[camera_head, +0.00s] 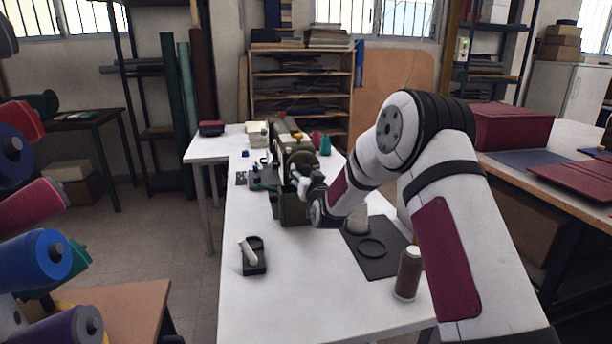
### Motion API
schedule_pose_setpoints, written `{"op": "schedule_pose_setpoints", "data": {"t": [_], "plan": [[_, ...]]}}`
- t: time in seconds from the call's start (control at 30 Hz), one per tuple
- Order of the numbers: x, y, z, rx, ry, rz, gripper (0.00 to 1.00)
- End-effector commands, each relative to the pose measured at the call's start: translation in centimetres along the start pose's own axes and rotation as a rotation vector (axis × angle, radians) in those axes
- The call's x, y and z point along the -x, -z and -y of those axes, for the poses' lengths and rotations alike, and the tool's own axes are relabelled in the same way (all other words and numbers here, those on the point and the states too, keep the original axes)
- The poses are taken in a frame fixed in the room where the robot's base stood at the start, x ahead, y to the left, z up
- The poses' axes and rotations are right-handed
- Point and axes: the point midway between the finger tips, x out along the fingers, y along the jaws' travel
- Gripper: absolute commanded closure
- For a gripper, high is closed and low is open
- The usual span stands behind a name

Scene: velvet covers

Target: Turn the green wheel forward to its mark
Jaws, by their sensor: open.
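An olive-green machine (293,213) stands on the white table, a little beyond the middle of the picture. A rounded green part at its near upper side, which looks like the wheel (301,157), faces me. My gripper (300,181) is at this side of the machine, right by the wheel. It is open, but it is small here and partly hidden by my wrist. I cannot tell whether its fingers touch the wheel. The mark cannot be made out.
On the white table (240,300), a dark mat (386,262) with a ring and a pale cone lies right of the machine. A brown bottle (408,273) stands nearer. A small black holder (253,262) sits at left. The table's near left part is clear.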

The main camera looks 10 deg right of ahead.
Motion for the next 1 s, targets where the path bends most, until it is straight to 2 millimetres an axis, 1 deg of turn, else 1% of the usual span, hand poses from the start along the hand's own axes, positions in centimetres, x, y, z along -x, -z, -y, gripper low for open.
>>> {"op": "schedule_pose_setpoints", "data": {"t": [0.27,0.3,0.37,0.4,0.47,0.5,0.77,1.0], "plan": [[-0.10,0.01,0.02,0.000,0.000,0.000,0.42],[-0.09,0.01,0.02,0.000,0.000,0.000,0.51],[-0.09,0.01,0.02,0.000,0.000,0.000,0.65],[-0.09,0.00,0.02,0.000,0.000,0.000,0.74],[-0.08,0.00,0.02,0.000,0.000,0.000,0.87],[-0.08,0.01,0.02,0.000,0.000,0.000,0.90],[-0.09,-0.03,0.07,0.017,0.001,0.000,0.90],[-0.14,-0.12,0.13,0.120,0.002,-0.002,0.90]]}}
